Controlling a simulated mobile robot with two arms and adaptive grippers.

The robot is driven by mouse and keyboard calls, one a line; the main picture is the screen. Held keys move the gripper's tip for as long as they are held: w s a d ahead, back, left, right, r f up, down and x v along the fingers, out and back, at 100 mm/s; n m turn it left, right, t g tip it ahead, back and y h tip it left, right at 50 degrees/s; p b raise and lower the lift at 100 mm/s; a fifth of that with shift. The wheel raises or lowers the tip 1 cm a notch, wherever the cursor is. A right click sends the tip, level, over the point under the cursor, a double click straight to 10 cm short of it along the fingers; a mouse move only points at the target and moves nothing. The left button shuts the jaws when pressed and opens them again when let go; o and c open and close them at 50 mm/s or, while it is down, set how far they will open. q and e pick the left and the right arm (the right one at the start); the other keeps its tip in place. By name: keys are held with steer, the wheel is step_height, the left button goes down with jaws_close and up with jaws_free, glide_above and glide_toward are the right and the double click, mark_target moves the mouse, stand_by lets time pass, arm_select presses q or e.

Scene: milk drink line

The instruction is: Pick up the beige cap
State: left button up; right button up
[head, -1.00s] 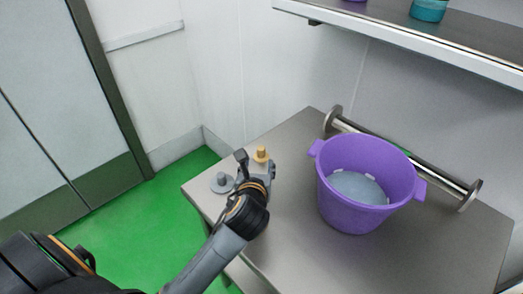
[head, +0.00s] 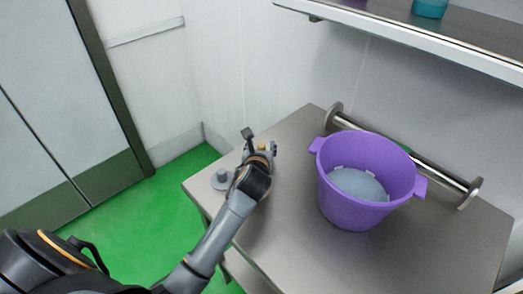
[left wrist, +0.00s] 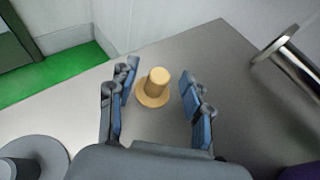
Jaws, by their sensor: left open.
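The beige cap (left wrist: 155,88) stands upright on the metal table, a round flange with a knob on top. In the left wrist view it lies between the two open fingers of my left gripper (left wrist: 158,92), nearer the left finger, with a gap on each side. In the head view my left gripper (head: 260,148) is over the table's back left part, and only a small bit of the cap (head: 262,146) shows behind it. My right gripper is not in view.
A grey cap (head: 221,179) stands at the table's left edge, close to my left gripper. A purple bucket (head: 352,208) with a pale content stands to the right. A metal rail (head: 385,150) runs behind it. A shelf (head: 420,45) hangs above. The table (head: 285,235) is clear at the front.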

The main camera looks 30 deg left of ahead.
arm_select(q)
jaws_close()
steer(key=shift+r, duration=0.15)
